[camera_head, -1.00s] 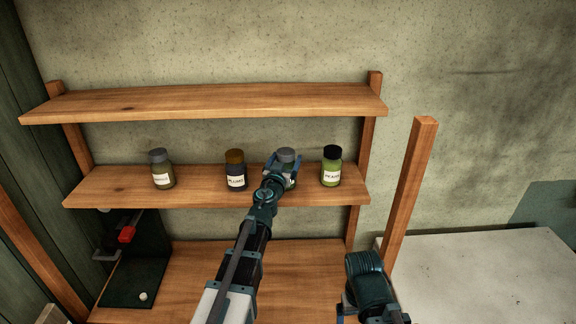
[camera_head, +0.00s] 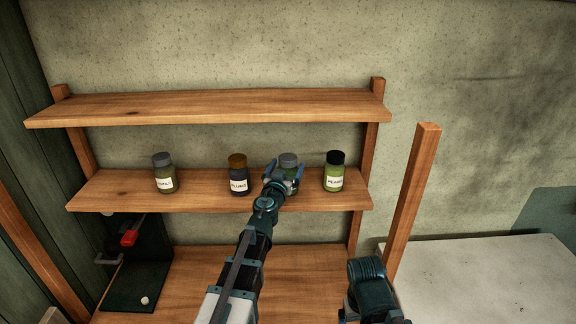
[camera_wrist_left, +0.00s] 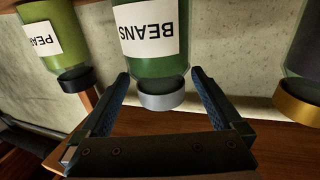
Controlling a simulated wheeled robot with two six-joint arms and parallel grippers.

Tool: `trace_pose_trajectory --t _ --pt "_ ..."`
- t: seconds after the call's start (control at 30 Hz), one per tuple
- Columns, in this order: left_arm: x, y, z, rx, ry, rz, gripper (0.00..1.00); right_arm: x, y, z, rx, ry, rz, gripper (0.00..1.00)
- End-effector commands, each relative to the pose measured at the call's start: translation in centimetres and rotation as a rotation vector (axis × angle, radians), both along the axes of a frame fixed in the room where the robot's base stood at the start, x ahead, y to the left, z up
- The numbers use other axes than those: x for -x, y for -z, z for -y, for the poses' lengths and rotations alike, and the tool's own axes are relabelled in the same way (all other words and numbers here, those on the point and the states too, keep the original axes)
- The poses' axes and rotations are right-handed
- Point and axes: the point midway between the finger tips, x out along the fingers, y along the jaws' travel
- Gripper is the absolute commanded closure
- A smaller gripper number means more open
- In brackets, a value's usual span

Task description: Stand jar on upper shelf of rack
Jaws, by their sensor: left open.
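A green jar (camera_head: 289,160) with a grey lid stands upright on the middle board of the rack, below the top board (camera_head: 210,105). In the left wrist view it shows upside down, with a white BEANS label (camera_wrist_left: 150,30). My left gripper (camera_head: 284,172) is open in front of this jar, one finger to each side. In the wrist view the fingertips flank the lid and show gaps to it. The jar's lower part is partly hidden by the gripper in the head view.
A green jar with black lid (camera_head: 334,172) stands just right; a dark jar with brown lid (camera_head: 238,175) and a grey-lidded jar (camera_head: 163,173) stand left. The top board is empty. A wooden post (camera_head: 412,195) rises at right. My right arm (camera_head: 370,285) shows below.

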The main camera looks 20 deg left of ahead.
Motion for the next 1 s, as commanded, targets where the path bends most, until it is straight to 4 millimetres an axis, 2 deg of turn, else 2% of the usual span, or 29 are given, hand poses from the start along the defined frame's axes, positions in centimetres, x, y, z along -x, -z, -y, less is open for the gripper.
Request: trace_pose_trajectory --t 0.03,0.3,0.5,0.63,1.0 --pt "1.2 0.0 0.0 0.000 0.000 0.000 0.00 0.0 0.0 0.0 0.000 0.000 0.000 0.05" --pt "6.8 0.0 0.1 0.000 -0.001 0.000 0.00 0.0 0.0 0.0 0.000 0.000 0.000 0.05" --pt "10.0 0.0 0.2 0.000 -0.001 0.000 0.00 0.0 0.0 0.0 0.000 0.000 0.000 0.05" --pt "10.5 0.0 0.2 0.000 0.000 0.000 0.00 0.0 0.0 0.0 0.000 0.000 0.000 0.05" --pt "10.3 0.0 0.1 0.000 0.000 0.000 0.00 0.0 0.0 0.0 0.000 0.000 0.000 0.05"
